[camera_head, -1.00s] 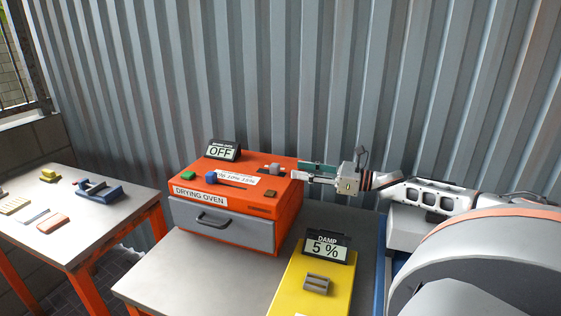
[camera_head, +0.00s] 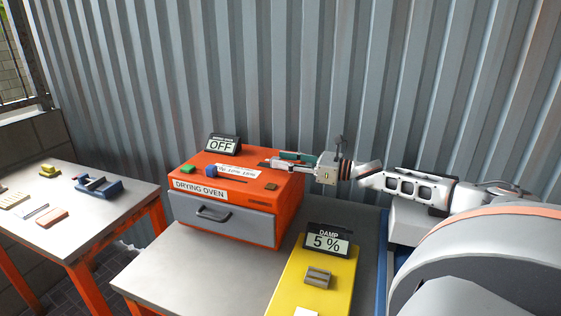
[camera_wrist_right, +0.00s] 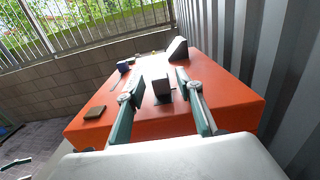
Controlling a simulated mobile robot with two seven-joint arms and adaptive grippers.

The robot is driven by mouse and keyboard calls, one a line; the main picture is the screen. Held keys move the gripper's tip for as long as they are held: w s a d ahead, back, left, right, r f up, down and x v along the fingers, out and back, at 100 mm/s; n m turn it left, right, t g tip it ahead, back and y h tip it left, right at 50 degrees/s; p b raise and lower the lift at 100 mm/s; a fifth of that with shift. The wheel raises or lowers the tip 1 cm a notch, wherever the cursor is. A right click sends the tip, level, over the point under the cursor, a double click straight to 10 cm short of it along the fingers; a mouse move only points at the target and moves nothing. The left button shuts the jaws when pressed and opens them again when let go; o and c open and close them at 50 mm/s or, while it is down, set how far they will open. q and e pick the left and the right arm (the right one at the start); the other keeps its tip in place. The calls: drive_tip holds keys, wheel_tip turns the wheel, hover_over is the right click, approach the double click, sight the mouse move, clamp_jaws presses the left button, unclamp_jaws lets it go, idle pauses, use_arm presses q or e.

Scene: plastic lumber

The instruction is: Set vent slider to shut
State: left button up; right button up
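The drying oven (camera_head: 240,207) is an orange box with a grey drawer on the table. In the head view the right gripper (camera_head: 273,162) reaches over the oven's back right and mostly hides the knob. My left gripper is not in view.
A blue knob (camera_head: 211,171), a green block (camera_head: 188,169) and a brown block (camera_head: 271,187) are on the oven top. A display reading OFF (camera_head: 222,145) stands behind. A yellow unit with a DAMP 5 % display (camera_head: 327,242) is in front. A corrugated wall (camera_head: 300,80) closes the back.

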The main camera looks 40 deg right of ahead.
drive_tip(key=shift+w+a, duration=0.35)
drive_tip(key=shift+w, duration=0.3)
clamp_jaws()
